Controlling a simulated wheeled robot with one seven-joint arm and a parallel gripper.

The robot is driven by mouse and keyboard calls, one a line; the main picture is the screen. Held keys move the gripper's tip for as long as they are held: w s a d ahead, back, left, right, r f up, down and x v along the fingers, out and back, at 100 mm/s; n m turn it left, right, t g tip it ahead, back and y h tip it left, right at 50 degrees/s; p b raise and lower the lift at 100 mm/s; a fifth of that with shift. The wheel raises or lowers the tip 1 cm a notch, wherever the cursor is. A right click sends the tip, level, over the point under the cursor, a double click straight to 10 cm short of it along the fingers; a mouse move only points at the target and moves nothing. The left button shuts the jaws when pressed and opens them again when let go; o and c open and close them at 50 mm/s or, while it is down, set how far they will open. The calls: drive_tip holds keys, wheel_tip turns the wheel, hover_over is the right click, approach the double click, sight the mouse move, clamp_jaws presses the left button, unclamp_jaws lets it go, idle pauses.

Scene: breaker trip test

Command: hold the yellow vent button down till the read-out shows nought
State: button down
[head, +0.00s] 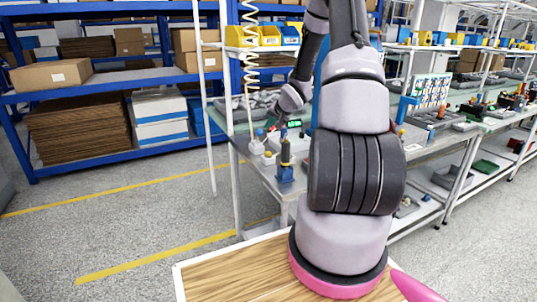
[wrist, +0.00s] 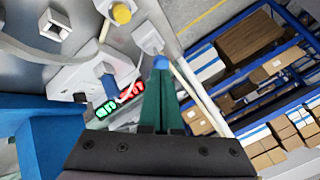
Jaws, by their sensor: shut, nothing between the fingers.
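The yellow button (wrist: 121,13) is a round cap on a pale housing at the top of that view. It lies up and left of my fingertips, with a visible gap between. A read-out (wrist: 106,108) with green and red digits shows left of the fingers, too small and slanted to read.
In the head view, a dark upright tool in a blue stand (head: 285,173) is on the bench's (head: 258,176) near edge.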

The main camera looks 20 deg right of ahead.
sight(268, 153)
drive_tip(key=shift+f, duration=4.4)
drive_tip(key=shift+f, duration=0.15)
drive_tip(key=shift+f, duration=0.25)
